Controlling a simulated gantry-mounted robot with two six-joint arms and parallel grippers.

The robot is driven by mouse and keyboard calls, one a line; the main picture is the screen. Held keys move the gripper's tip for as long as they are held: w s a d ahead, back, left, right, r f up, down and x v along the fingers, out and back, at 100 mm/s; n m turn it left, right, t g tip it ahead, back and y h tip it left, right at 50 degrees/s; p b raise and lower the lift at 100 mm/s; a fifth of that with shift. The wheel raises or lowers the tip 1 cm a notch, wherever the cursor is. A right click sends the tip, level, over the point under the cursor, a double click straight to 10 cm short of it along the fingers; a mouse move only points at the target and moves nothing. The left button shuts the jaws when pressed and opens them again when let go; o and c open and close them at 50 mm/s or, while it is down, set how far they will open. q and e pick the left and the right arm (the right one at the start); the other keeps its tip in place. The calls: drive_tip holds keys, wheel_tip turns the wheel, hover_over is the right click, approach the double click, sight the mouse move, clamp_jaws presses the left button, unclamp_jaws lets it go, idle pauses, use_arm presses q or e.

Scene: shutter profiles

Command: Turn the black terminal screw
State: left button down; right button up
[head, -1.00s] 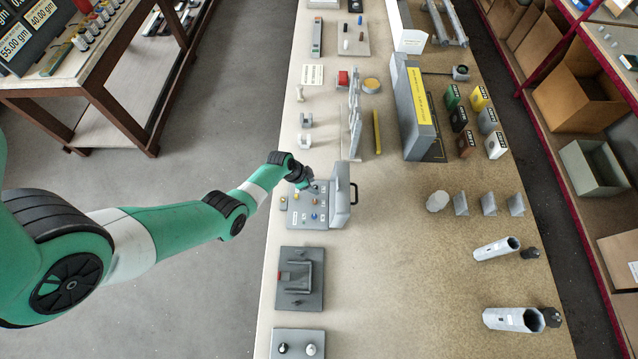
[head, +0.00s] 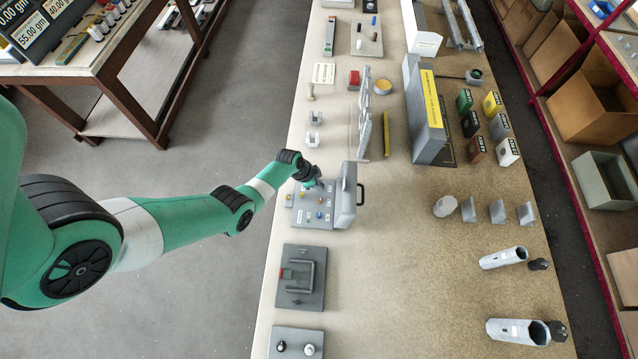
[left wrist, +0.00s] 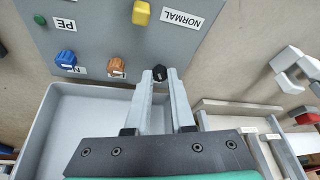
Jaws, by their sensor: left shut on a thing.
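The black terminal screw (left wrist: 159,73) is a small black knob on a grey panel (left wrist: 100,38). It sits between the fingertips of my left gripper (left wrist: 160,76), which is shut on it. On the same panel are a blue screw (left wrist: 65,58), a brown screw (left wrist: 116,67), a yellow knob (left wrist: 141,13) and a green screw (left wrist: 40,19), beside labels reading N, PE and NORMAL. In the head view my left gripper (head: 313,183) is over the grey terminal box (head: 311,218), and the black screw is too small to make out there. My right gripper is out of view.
A grey raised cover (head: 345,205) with a black handle stands at the box's right side. A dark plate with a clamp-like frame (head: 301,275) lies nearer on the bench.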

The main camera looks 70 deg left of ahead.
use_arm(q)
drive_tip(key=n+y, duration=0.1)
drive_tip(key=n, duration=0.2)
drive_tip(key=shift+d+p, duration=0.15)
drive_tip(key=shift+p, duration=0.25)
drive_tip(key=n+y, duration=0.1)
drive_tip(key=n, duration=0.1)
drive_tip(key=shift+w+d+n, duration=0.1)
drive_tip(key=shift+d+n, duration=0.05)
drive_tip(key=shift+n, duration=0.15)
drive_tip(key=n, duration=0.2)
drive_tip(key=n+g+y, duration=0.1)
drive_tip(key=n, duration=0.1)
drive_tip(key=shift+w+d+g+y+b, duration=0.1)
drive_tip(key=shift+g+y+b, duration=0.2)
drive_tip(key=shift+b, duration=0.05)
drive_tip(key=shift+w+n+g+y, duration=0.1)
drive_tip(key=shift+n+g+y, duration=0.25)
drive_tip(key=shift+n, duration=1.15)
drive_tip(key=c, duration=0.8)
unclamp_jaws()
drive_tip(key=shift+o, duration=0.2)
